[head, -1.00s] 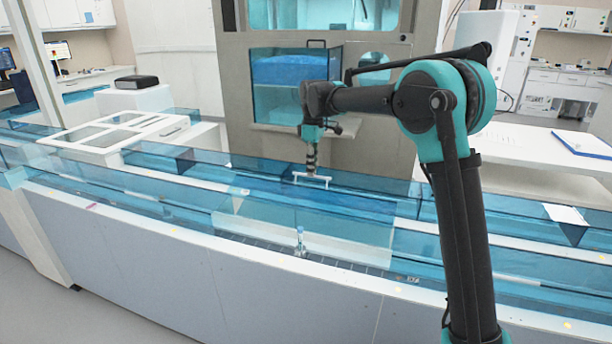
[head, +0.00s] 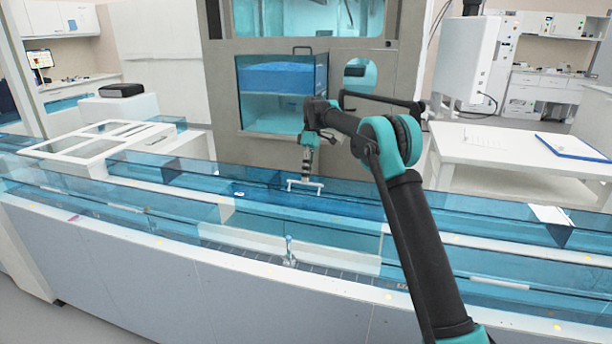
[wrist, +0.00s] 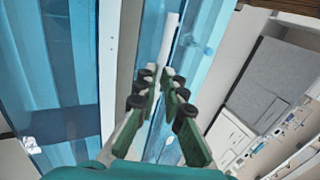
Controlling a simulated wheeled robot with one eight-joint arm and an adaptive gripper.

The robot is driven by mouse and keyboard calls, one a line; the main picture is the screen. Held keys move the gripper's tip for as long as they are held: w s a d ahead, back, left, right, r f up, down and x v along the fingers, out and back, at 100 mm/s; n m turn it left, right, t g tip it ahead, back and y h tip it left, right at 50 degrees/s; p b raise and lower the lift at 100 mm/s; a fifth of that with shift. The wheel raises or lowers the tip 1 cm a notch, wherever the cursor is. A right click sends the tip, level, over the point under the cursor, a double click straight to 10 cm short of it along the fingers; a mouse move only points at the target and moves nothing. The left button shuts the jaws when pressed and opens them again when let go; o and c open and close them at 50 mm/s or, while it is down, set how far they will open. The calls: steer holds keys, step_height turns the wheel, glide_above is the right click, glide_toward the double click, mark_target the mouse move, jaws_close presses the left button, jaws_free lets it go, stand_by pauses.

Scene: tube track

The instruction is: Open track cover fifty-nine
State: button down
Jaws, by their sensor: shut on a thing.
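The track cover (head: 345,208) is a clear blue panel along the back lane of the tube track, with a white bar handle (head: 319,185) on top. In the head view my gripper (head: 306,178) reaches down from above and is shut on this handle. In the wrist view my gripper (wrist: 163,82) has its dark-padded fingers closed around the white handle (wrist: 168,38), which runs between them. The panel looks darker around the handle, where blue layers seem to overlap. I cannot read a number on this cover, and I cannot tell how far it is open.
A small upright tube (head: 289,252) stands in the front lane. More blue covers and walls run left and right along the track. A white table (head: 480,150) with a blue clipboard (head: 572,147) is at the back right. A grey cabinet (head: 222,100) stands behind the track.

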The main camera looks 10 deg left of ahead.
steer(key=shift+s+f, duration=0.1)
steer(key=shift+f, duration=0.55)
steer(key=c, duration=1.6)
jaws_free()
steer(key=shift+r, duration=0.1)
steer(key=v, duration=0.7)
steer(key=shift+w, duration=0.2)
steer(key=shift+r, duration=0.1)
